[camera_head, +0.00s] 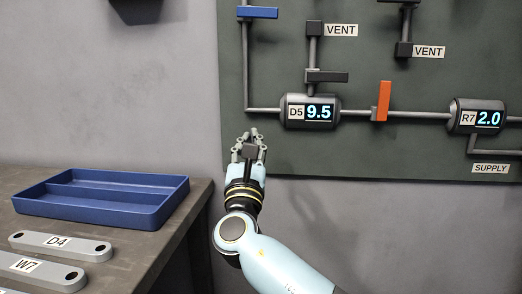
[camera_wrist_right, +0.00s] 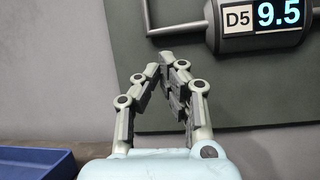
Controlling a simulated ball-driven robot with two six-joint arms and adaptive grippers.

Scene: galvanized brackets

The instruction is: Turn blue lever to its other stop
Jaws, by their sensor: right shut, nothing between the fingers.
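The blue lever (camera_head: 258,13) is on the vertical pipe at the upper left of the dark panel, in the head view. It lies horizontal, reaching to the right across the pipe. My right gripper (camera_head: 253,133) is in front of the panel's lower left edge, well below the blue lever and left of the D5 gauge (camera_head: 311,111). In the wrist view its fingers (camera_wrist_right: 167,60) meet at the tips, shut and empty. The gauge reads 9.5 and also shows in the wrist view (camera_wrist_right: 262,18). The blue lever is not in the wrist view. My left gripper is not in view.
A dark lever (camera_head: 327,76) lies horizontal under a VENT label. A blue tray (camera_head: 160,214) and grey brackets (camera_head: 62,246) lie on the bench at left.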

